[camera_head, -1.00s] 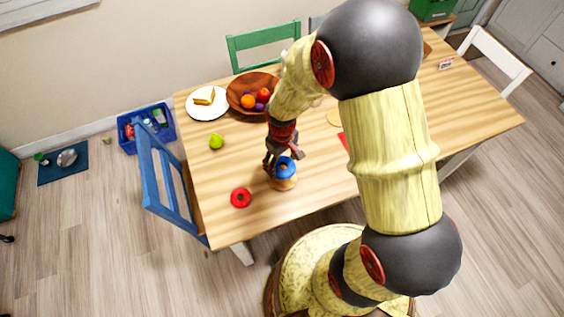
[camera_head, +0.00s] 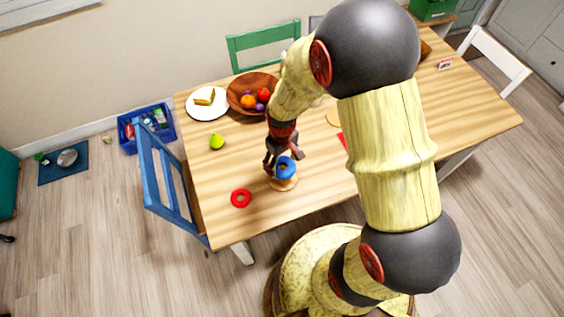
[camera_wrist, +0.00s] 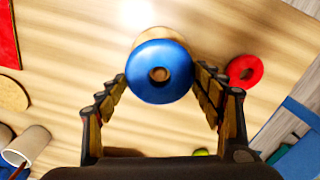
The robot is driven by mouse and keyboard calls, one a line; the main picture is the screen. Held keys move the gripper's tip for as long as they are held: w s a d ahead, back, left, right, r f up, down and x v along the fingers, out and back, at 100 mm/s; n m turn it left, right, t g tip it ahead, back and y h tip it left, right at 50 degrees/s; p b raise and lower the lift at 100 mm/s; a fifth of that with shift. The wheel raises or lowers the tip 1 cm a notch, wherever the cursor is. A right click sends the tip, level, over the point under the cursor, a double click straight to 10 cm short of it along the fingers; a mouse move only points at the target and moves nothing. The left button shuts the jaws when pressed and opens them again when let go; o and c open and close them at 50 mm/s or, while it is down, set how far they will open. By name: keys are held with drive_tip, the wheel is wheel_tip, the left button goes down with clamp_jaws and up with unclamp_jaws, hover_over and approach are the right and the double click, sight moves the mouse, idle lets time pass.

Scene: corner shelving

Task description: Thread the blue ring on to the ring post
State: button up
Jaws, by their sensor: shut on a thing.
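The blue ring (camera_wrist: 140,65) is between the fingers of my gripper (camera_wrist: 161,76) in the wrist view, and the jaws are shut on it. In the head view the blue ring (camera_head: 291,166) is just above the round wooden base of the ring post (camera_head: 284,185). In the wrist view the post's pale base (camera_wrist: 160,33) shows past the ring's far edge. A brown round shape fills the ring's hole; I cannot tell whether the post tip is inside it. My gripper (camera_head: 281,163) reaches down from behind the post in the head view.
A red ring (camera_head: 233,199) lies on the table left of the post. A blue chair (camera_head: 160,177) stands at the left edge.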

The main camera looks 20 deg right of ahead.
drive_tip(key=o, duration=1)
wheel_tip(320, 180, up, 12)
idle(0.5)
idle(0.7)
